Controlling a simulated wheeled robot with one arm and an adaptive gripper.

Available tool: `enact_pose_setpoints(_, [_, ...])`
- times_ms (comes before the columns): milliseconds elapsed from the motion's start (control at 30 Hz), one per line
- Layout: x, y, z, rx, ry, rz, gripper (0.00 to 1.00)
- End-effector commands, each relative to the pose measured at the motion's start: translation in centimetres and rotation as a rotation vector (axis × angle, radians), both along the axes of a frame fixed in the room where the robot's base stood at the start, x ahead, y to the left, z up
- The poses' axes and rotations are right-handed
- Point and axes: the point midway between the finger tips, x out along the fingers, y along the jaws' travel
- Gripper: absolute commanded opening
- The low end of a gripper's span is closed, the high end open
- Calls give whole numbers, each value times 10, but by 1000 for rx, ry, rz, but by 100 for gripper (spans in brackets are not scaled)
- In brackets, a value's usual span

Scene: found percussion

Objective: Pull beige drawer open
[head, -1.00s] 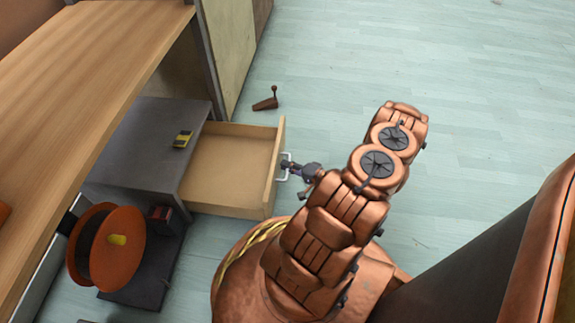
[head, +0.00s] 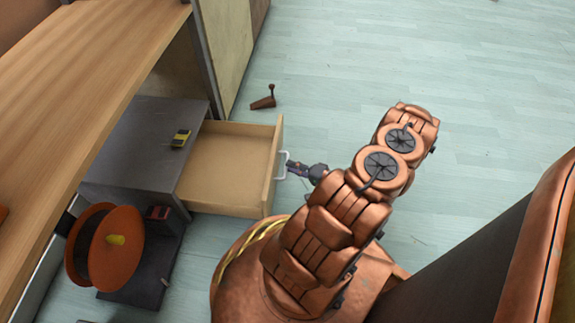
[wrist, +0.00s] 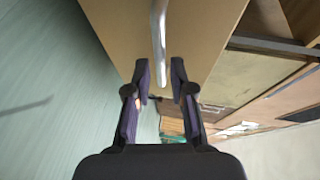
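The beige drawer (head: 225,198) stands pulled out of the grey cabinet (head: 140,145) in the head view, and its inside looks empty. Its front panel (head: 272,165) faces my arm and bears a pale metal handle (head: 281,167). The handle (wrist: 159,40) also shows in the wrist view, in front of the beige panel (wrist: 110,25). My gripper (head: 292,168) is just to the right of the handle. In the wrist view my gripper (wrist: 160,82) has its two fingers apart, with the handle's near end beyond the gap between the tips. It holds nothing.
A yellow-black object (head: 181,138) lies on the cabinet top. An orange spool (head: 115,246) stands beside the cabinet. A small brown object with an upright stem (head: 263,102) is on the floor behind the drawer. A wooden tabletop (head: 75,85) overhangs the left.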

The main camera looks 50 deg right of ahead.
Motion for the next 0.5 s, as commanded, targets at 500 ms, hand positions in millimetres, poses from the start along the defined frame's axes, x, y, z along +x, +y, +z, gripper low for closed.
enact_pose_setpoints(500, [-74,-10,14,1,-1,-1,23])
